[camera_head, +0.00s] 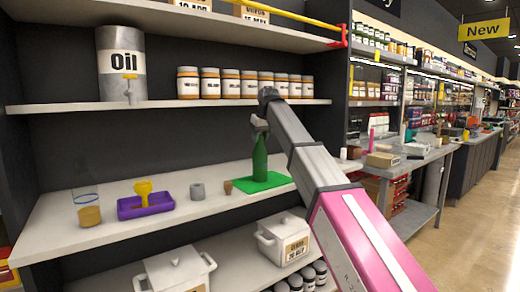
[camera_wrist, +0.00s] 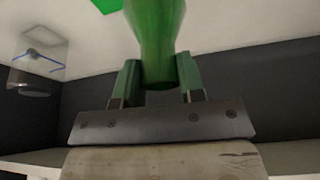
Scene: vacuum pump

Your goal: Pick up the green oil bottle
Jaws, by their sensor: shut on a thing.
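The green oil bottle (camera_head: 260,158) stands upright at the green mat (camera_head: 248,187) on the middle shelf in the head view. My gripper (camera_head: 260,124) is at the bottle's upper part, coming from above right. In the wrist view my gripper (camera_wrist: 160,82) has one finger on each side of the green bottle (camera_wrist: 156,35) and is shut on it. I cannot tell whether the bottle's base touches the mat.
A small brown piece (camera_head: 228,187), a grey ring (camera_head: 197,191), a purple tray (camera_head: 146,205) with a yellow funnel and a glass beaker (camera_head: 88,208) stand to the left. Several jars (camera_head: 231,83) and an oil drum (camera_head: 122,64) are on the shelf above.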

